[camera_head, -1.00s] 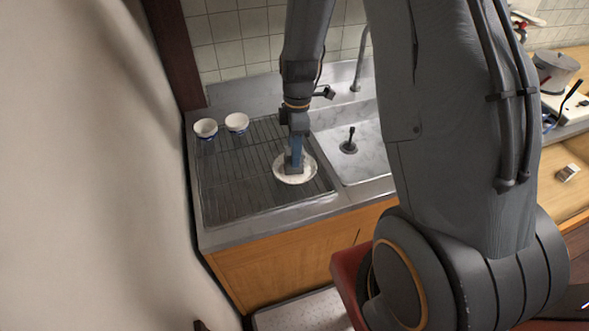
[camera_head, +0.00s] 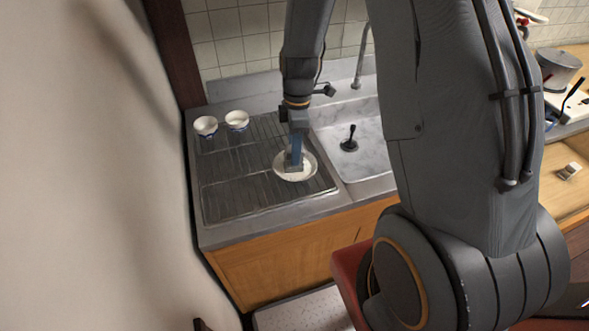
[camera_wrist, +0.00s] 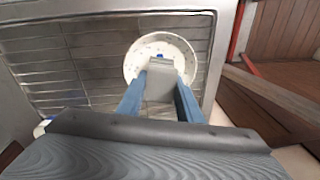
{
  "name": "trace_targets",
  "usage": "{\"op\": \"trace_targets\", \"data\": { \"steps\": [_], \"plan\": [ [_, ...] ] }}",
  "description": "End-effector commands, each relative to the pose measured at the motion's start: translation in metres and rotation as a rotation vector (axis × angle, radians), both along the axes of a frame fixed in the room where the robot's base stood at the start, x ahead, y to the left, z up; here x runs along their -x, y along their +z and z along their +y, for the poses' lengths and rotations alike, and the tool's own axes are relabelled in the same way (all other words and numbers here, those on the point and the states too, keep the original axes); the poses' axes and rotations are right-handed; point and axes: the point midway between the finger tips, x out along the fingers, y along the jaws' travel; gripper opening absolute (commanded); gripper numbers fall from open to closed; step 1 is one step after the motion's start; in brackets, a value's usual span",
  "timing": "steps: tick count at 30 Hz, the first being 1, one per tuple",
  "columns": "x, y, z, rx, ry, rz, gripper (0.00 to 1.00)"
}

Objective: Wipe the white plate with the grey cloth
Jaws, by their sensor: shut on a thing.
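The white plate (camera_head: 309,168) lies on the dark drying rack beside the sink. Small dark specks show on it in the wrist view (camera_wrist: 143,56). My gripper (camera_head: 294,160) points down over the plate, its blue fingers shut on the grey cloth (camera_head: 293,168). In the wrist view the folded cloth (camera_wrist: 160,84) sits between the fingertips (camera_wrist: 160,95) and lies over the plate's middle, seemingly touching it. The cloth and fingers hide part of the plate.
Two white bowls (camera_head: 206,126) (camera_head: 237,120) stand at the rack's back left. The sink basin (camera_head: 365,150) with a black-handled plug is right of the rack (camera_head: 235,185). A faucet (camera_head: 360,60) rises behind it. A grey pot (camera_head: 557,70) stands far right.

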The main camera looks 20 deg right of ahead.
Motion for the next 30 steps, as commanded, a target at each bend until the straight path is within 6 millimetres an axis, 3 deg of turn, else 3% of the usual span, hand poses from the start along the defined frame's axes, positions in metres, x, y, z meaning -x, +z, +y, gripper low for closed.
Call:
{"op": "trace_targets", "data": {
  "steps": [9,14,26,30],
  "plan": [
    [0.0053,-0.0003,0.0002,0.001,0.545,0.003,0.14],
    [0.0074,-0.0006,-0.0003,-0.001,0.741,0.004,0.14],
    [0.0077,-0.0017,-0.0006,-0.001,0.78,0.005,0.14],
    [0.0078,-0.0008,-0.0019,-0.002,0.669,0.005,0.14]
  ]
}}
